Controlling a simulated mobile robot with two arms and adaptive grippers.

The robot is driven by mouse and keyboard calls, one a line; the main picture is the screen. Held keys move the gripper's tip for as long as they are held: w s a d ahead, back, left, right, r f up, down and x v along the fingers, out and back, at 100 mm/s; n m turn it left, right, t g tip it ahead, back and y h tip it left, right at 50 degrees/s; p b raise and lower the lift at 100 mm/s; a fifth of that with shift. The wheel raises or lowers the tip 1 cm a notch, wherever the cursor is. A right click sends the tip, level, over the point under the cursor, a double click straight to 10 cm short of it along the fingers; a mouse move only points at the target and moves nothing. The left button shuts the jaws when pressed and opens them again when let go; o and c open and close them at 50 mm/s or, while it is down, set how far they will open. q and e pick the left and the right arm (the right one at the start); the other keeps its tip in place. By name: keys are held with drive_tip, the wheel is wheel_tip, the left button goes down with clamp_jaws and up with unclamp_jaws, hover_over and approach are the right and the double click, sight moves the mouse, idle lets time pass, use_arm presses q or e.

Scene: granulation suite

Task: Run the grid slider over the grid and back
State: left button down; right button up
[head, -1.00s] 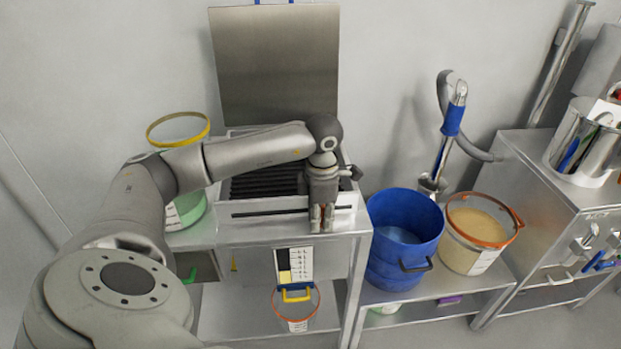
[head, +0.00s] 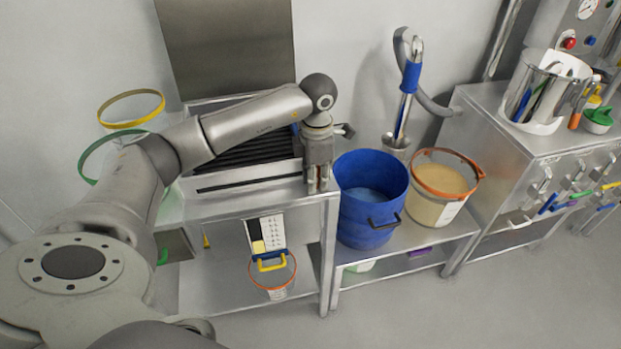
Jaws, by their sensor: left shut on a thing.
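The grid (head: 255,153), a set of dark bars in a steel box, sits on the steel bench on the left. My left gripper (head: 318,187) points down at the right end of the box's front, by the slot there. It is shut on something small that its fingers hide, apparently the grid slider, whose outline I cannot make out. My right gripper is not in view.
A blue bucket (head: 370,205) stands close right of the gripper, with an orange-rimmed tub (head: 440,190) beside it. A steel cabinet (head: 500,140) is at right. A yellow ring (head: 131,107) is at left.

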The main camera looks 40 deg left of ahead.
use_arm(q)
drive_tip(key=shift+w, duration=0.1)
drive_tip(key=c, duration=1.2)
unclamp_jaws()
drive_tip(key=shift+r, duration=0.1)
drive_tip(key=shift+r, duration=0.1)
drive_tip(key=shift+r, duration=0.25)
wheel_tip(320, 180, up, 11)
drive_tip(key=shift+d+r, duration=0.1)
drive_tip(key=shift+d, duration=0.05)
